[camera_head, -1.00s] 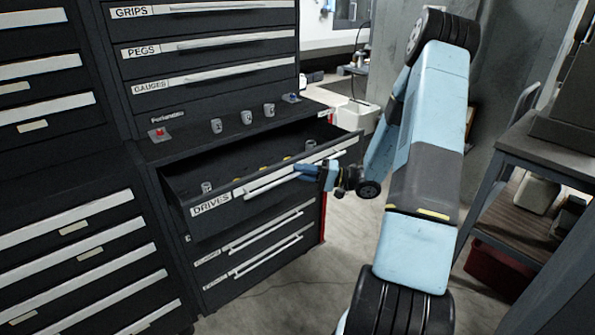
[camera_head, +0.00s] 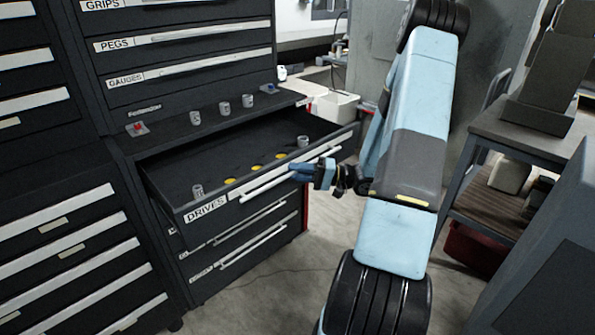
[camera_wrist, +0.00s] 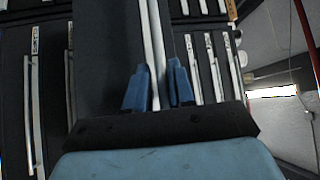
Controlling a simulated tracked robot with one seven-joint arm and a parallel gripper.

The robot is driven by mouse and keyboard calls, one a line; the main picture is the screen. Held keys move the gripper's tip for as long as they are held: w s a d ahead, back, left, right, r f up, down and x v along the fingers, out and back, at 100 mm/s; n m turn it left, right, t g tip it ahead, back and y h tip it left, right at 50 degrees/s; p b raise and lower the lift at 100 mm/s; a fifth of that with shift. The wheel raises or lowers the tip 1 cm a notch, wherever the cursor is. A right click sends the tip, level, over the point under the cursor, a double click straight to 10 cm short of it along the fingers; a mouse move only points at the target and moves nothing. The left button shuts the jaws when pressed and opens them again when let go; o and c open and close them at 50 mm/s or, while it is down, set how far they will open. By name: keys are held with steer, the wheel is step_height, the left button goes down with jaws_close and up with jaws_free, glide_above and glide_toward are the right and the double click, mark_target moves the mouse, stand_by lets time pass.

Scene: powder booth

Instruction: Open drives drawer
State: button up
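The drives drawer (camera_head: 207,215) is pulled well out of the black cabinet, and its dark inside shows. Its label reads DRIVES at the left of the front, with a long pale bar handle (camera_head: 264,187) beside it. My gripper (camera_head: 300,172) is at the right part of this handle. In the wrist view, the blue fingers of my gripper (camera_wrist: 155,88) stand on either side of the pale handle bar (camera_wrist: 154,50). A gap seems to show between at least one finger and the bar, so I cannot tell whether they grip it.
Inside the drawer are small grey cylinders (camera_head: 198,191) and several yellow discs (camera_head: 256,168). More grey cylinders (camera_head: 224,108) and a red piece (camera_head: 138,126) stand on the ledge above. A workbench (camera_head: 520,140) is at the right. Open floor (camera_head: 270,290) lies in front.

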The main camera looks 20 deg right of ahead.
steer(key=shift+o, duration=1.3)
steer(key=shift+w, duration=0.1)
steer(key=shift+d, duration=0.1)
steer(key=v, duration=1.3)
steer(key=shift+d, duration=0.25)
